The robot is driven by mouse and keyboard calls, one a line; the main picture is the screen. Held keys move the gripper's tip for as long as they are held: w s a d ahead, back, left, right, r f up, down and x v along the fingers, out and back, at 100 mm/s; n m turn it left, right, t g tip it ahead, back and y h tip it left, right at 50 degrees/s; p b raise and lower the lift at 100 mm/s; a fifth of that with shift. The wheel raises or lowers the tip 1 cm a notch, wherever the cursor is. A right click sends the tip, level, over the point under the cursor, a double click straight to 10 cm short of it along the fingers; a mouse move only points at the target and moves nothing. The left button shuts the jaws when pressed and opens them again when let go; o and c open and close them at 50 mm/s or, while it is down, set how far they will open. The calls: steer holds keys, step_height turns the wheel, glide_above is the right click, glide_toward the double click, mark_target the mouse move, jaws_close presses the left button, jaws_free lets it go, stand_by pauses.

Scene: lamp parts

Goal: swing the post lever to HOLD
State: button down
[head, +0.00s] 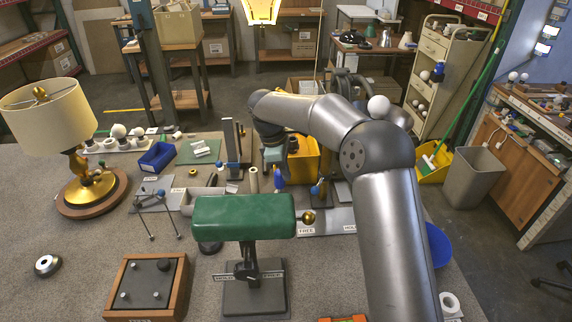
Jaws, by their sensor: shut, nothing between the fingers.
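A grey plate (333,226) lies right of the green lamp shade, with a label reading FREE (306,231) at its left and a smaller label (350,228), too small to read, at its right. A blue-tipped lever (316,190) shows above the plate; its lower part and post are partly hidden by the shade and my arm. My gripper (276,163) is shut and empty, pointing down behind the shade, left of the lever and apart from it. Its fingertips are small and hard to make out.
The green-shaded lamp (243,217) stands in front, its base bearing a dark lever and two labels. A yellow bin (306,158) is behind my gripper. A brass lamp (90,185), blue tray (157,157) and wooden box (147,285) are left.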

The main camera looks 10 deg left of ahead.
mark_target(321, 181)
steer(key=d+f+p, duration=0.2)
steer(key=d+f, duration=0.2)
steer(key=d, duration=0.1)
steer(key=shift+d+f, duration=0.2)
steer(key=shift+f, duration=0.15)
steer(key=shift+s, duration=0.15)
